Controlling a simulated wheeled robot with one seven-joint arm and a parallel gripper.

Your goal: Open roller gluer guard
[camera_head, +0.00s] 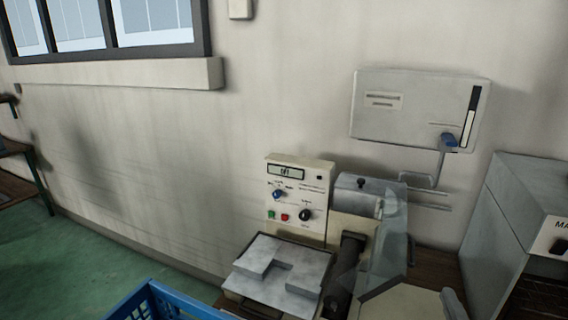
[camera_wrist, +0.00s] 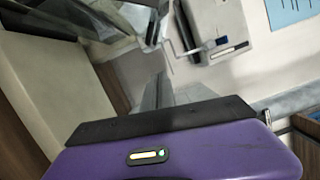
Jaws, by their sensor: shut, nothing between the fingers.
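The roller gluer stands on a bench against the wall, with a cream control panel (camera_head: 297,205) bearing a small display, knobs and red and green buttons. A clear, greyish guard (camera_head: 388,245) stands over its right side, beside the dark roller (camera_head: 345,268). Whether the guard is fully down is hard to tell. In the wrist view, clear panels, likely the guard (camera_wrist: 75,20), show at the upper left. My gripper (camera_wrist: 160,82) shows there beyond its purple body; its grey fingers are together and empty, apart from the panels. I cannot make it out surely in the head view.
A wall-mounted box (camera_head: 415,108) with a blue-tipped lever (camera_head: 448,140) hangs above the machine. A grey cabinet (camera_head: 525,225) stands at the right. A pale block tray (camera_head: 275,285) is in front of the panel, and a blue crate (camera_head: 165,302) is at the bottom.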

